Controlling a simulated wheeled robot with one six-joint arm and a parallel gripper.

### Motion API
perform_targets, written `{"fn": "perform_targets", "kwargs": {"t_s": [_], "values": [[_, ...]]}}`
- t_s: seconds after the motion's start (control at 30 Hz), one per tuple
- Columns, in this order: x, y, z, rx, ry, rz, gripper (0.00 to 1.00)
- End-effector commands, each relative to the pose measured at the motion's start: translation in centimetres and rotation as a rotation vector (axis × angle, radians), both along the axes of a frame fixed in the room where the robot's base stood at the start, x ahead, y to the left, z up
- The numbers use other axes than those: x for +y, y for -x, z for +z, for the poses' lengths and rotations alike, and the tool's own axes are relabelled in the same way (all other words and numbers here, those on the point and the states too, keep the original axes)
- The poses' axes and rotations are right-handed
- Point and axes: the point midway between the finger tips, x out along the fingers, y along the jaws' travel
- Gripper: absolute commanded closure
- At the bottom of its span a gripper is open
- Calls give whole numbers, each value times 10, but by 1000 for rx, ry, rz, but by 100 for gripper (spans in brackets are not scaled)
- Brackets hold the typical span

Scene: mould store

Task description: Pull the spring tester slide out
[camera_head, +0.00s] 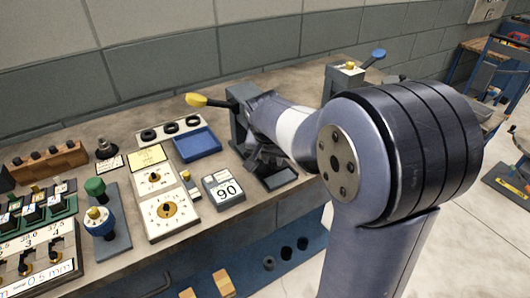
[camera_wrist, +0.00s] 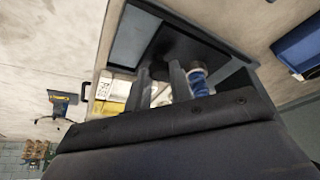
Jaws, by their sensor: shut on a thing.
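The spring tester (camera_head: 240,128) is a grey upright device on the bench, with a yellow-tipped lever (camera_head: 209,101) pointing left. A dark flat slide (camera_head: 279,178) shows low at its front, near the bench edge. My gripper (camera_head: 264,158) is at the tester's front, just above the slide, and my forearm hides part of both. In the wrist view my gripper (camera_wrist: 160,86) shows as two grey fingers reaching to a dark part of the tester. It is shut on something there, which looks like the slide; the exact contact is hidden. A blue-and-white spring-like part (camera_wrist: 197,80) stands beside the fingers.
A box reading 90 (camera_head: 223,189), dial panels (camera_head: 166,208) and a blue tray (camera_head: 197,144) stand left of the tester. A second lever device (camera_head: 346,76) is behind my arm. Blue shelving (camera_head: 288,276) with small items lies below the bench.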

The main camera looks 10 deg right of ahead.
Motion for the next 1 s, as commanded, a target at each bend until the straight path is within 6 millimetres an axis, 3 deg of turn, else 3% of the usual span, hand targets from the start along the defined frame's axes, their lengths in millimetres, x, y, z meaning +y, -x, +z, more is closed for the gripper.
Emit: {"fn": "perform_targets", "kwargs": {"t_s": [0.2, 0.33, 0.77, 0.8, 1.0], "values": [[-14, 40, 1, -5, 1, -1, 100], [-19, 56, 1, -4, 0, -1, 100], [-22, 65, 0, 1, 2, -1, 100], [-22, 66, 0, 2, 2, -1, 77], [-22, 65, 0, 2, 1, -1, 61]]}}
